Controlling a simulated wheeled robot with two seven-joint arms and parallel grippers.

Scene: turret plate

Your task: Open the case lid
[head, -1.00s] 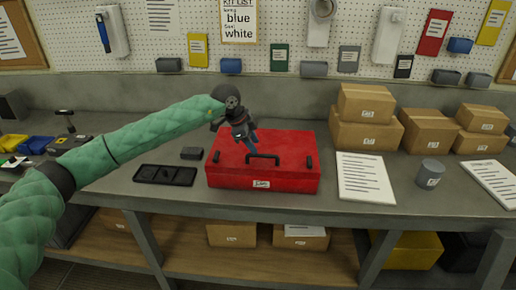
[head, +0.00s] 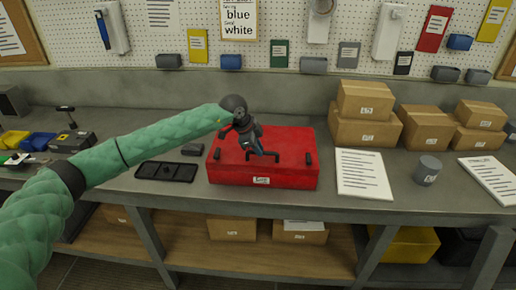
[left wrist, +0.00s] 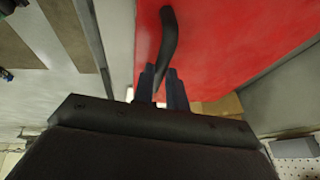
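The red case (head: 235,168) stands on the workbench in the head view with its lid (head: 291,137) shut. It has a dark handle at the front middle and a dark latch on each side, the left (head: 216,153) and the right (head: 309,158). My left gripper (head: 267,155) is over the front middle of the lid, at the handle, and partly hides it. In the left wrist view the dark handle (left wrist: 168,35) runs towards the gap between my left fingers (left wrist: 161,88), which stand apart. Contact with the handle cannot be told. My right gripper is not in view.
A black tray (head: 167,172) and a small dark block (head: 192,150) lie left of the case. A paper sheet (head: 363,174), a grey cup (head: 428,170) and several cardboard boxes (head: 366,133) stand to the right. A pegboard wall is behind.

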